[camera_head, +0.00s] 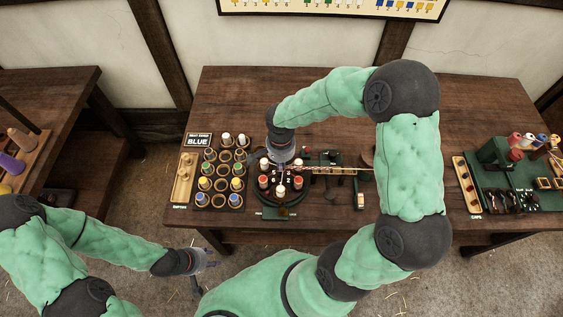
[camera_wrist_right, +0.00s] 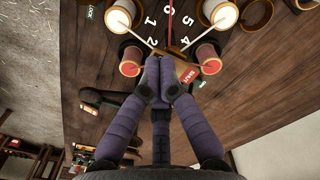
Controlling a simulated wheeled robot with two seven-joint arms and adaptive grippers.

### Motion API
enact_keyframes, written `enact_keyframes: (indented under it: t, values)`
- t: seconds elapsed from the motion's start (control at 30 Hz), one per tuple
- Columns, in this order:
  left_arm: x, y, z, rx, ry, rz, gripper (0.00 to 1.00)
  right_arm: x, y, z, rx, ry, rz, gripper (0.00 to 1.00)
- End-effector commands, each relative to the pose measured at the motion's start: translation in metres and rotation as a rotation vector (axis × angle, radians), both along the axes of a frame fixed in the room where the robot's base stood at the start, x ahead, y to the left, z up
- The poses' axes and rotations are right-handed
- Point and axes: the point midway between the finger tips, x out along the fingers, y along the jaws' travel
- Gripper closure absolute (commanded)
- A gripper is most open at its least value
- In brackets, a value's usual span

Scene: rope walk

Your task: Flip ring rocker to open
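A round dark ring (camera_head: 300,197) with numbers and red and white spools stands mid-table in the head view. In the right wrist view, a small red plate marked SHUT (camera_wrist_right: 188,76) lies beside my right gripper (camera_wrist_right: 160,74). I take it for the ring rocker's label; the rocker itself is not clear. The right gripper's fingertips are together over the ring's edge, with no held object visible. In the head view, my right gripper (camera_head: 283,157) reaches down at the ring's far side. My left gripper (camera_head: 206,264) hangs before the table's front edge, fingers spread, empty.
A rack of coloured spools (camera_head: 221,171) and a sign reading BLUE (camera_head: 198,140) are left of the ring. A bar (camera_head: 335,171) runs right from the ring. A wooden tray (camera_head: 467,187) and a green stand (camera_head: 494,153) are at right. The table's back left is clear.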

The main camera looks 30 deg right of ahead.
Motion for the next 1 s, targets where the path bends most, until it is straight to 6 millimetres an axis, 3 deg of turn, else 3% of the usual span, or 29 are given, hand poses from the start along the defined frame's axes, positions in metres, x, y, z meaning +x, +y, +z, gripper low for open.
enact_keyframes:
  t: [1.0]
  values:
    - [0.0,0.0,0.038,0.0,0.0,0.0,0.6,0.0,0.0,0.061,0.0,-0.001,0.0,1.0]
